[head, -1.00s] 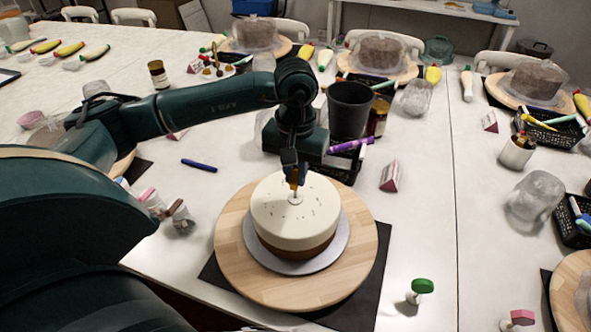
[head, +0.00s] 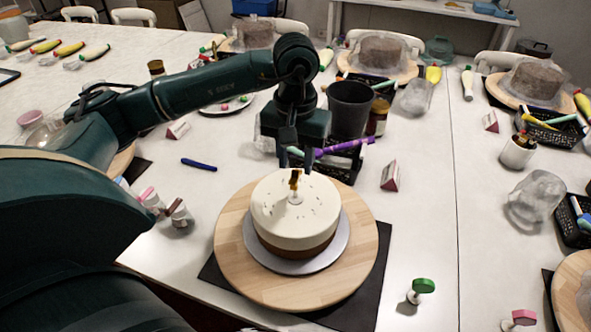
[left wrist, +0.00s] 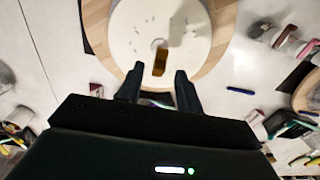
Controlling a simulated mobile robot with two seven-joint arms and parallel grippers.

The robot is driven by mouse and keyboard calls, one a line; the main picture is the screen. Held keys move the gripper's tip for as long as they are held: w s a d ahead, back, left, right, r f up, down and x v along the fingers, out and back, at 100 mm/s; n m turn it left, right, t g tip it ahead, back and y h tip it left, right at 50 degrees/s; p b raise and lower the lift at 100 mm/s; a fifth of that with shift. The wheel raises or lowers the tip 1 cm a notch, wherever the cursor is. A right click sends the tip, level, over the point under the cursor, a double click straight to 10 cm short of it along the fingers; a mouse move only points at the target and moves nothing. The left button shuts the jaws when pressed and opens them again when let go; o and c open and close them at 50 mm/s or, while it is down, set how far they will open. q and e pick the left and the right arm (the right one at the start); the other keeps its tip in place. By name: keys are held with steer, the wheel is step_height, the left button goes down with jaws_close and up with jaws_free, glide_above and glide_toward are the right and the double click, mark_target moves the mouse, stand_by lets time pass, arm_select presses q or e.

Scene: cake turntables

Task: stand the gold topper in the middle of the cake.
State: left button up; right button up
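The gold topper (head: 294,180) stands upright on the top of the cake (head: 282,212), near its middle, on a small white base. The cake is white above and brown below, on a grey board on a round wooden turntable (head: 232,266). My left gripper (head: 296,168) is open and empty, above and behind the topper, apart from it. In the left wrist view, the gripper's two fingers (left wrist: 158,82) are spread, and the gold topper (left wrist: 160,62) shows beyond and between their tips. The cake (left wrist: 135,35) lies beneath it. My right gripper is not in view.
A dark cup (head: 349,108) and a black basket (head: 340,165) with pens stand behind the cake. A green-topped stamp (head: 422,287) stands at front right. A blue pen (head: 199,165) and small bottles (head: 181,216) lie left. The table right of the turntable is mostly clear.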

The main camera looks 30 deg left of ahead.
arm_select(q)
step_height(320, 180, up, 9)
steer(key=shift+b, duration=0.35)
steer(key=shift+f, duration=0.2)
